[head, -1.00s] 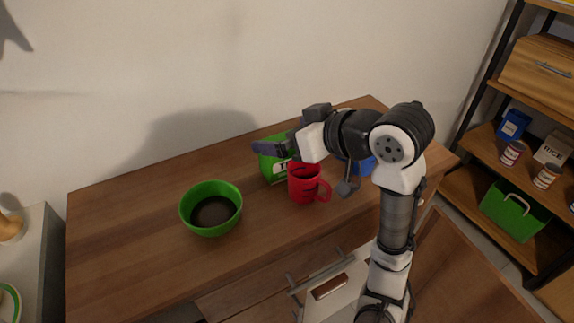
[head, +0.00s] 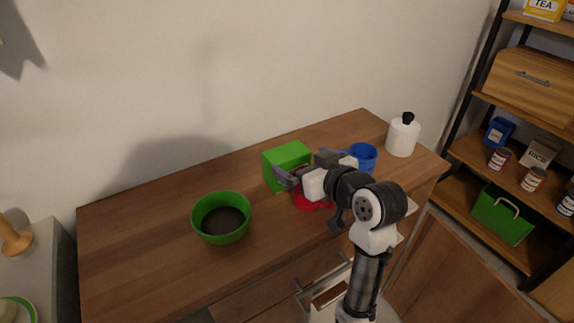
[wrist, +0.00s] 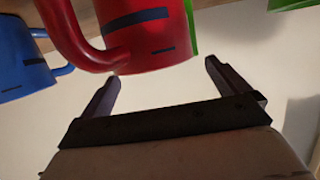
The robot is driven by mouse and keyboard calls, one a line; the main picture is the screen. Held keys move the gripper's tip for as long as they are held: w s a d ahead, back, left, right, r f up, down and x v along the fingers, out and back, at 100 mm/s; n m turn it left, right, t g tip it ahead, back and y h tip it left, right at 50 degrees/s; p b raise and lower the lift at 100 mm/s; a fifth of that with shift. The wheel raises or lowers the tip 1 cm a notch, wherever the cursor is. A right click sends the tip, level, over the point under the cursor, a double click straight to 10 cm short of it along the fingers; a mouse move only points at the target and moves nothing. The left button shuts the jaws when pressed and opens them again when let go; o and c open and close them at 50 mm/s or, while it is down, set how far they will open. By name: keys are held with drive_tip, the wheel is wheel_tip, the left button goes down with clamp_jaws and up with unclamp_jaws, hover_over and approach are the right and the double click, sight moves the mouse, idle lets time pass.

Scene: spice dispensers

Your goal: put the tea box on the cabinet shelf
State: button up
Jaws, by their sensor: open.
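A green box (head: 285,158) stands on the wooden counter near the wall. Lettering starting with T showed on its front earlier, so it appears to be the tea box. My gripper (head: 302,168) is open and empty, at the box's right front and above the red mug (head: 312,200), which my arm partly hides. In the wrist view, which looks upside down, my open fingers (wrist: 162,72) have nothing between them. The red mug (wrist: 150,35) is close beyond them, with a green sliver of the box (wrist: 192,25) behind it.
A green bowl (head: 221,220) stands at the left of the counter (head: 150,210). A blue mug (head: 364,156) and a white bottle (head: 402,137) stand at the right. A rack (head: 465,155) at the far right holds cans, boxes, a green bin and a yellow TEA box (head: 543,9).

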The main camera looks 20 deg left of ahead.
sight(289, 154)
drive_tip(key=shift+p+x, duration=0.8)
drive_tip(key=shift+x, duration=1.95)
drive_tip(key=shift+s+a+r, duration=0.1)
drive_tip(key=shift+c, duration=0.4)
drive_tip(key=c, duration=0.9)
drive_tip(key=shift+o, duration=0.2)
drive_tip(key=shift+r, duration=0.15)
wheel_tip(289, 154, up, 20)
